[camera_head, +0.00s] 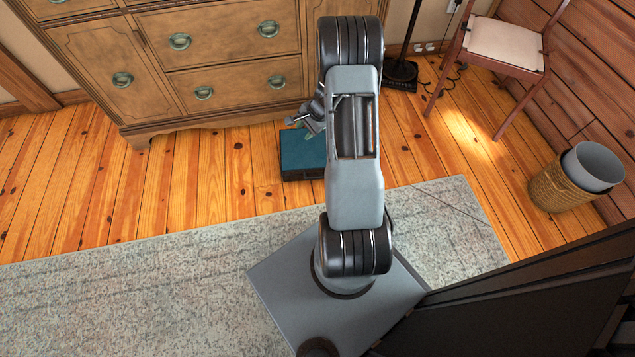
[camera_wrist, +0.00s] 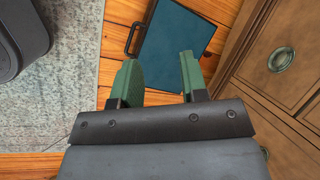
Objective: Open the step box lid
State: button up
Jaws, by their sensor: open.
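The step box (camera_head: 301,150) stands on the wooden floor in front of the dresser, with a teal top and a dark lower edge. My arm hides its right part in the head view. In the wrist view its flat blue-teal lid (camera_wrist: 172,42) lies beyond my fingers, and a black handle (camera_wrist: 132,38) sticks out at its left edge. The lid looks closed. My gripper (camera_head: 303,119) is over the far side of the box in the head view. In the wrist view my gripper (camera_wrist: 158,75) shows two green fingers spread apart with nothing between them.
The wooden dresser (camera_head: 222,45) stands right behind the box. A pale rug (camera_head: 150,270) lies in front. A chair (camera_head: 503,45), a wicker basket (camera_head: 553,190) and a black stand base (camera_head: 400,77) are to the right. Bare floor lies left of the box.

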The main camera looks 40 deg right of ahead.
aim_at(318, 177)
jog(key=s+d+f+m+b, duration=0.2)
jog(key=s+d+f+m, duration=0.15)
jog(key=f, duration=0.75)
jog(key=s+d+f+m+b, duration=0.2)
jog(key=d+f+m, duration=0.2)
jog(key=f, duration=0.7)
jog(key=shift+h, duration=0.3)
jog(key=b+x, duration=0.2)
jog(key=x, duration=0.4)
jog(key=b+x, duration=0.3)
jog(key=x, duration=0.3)
jog(key=shift+w+d, duration=0.2)
jog(key=shift+w, duration=0.05)
jog(key=shift+w+a+f+t+b, duration=0.2)
jog(key=shift+w+f+t+b, duration=0.2)
jog(key=shift+f, duration=0.3)
jog(key=shift+s, duration=0.1)
grip_shut()
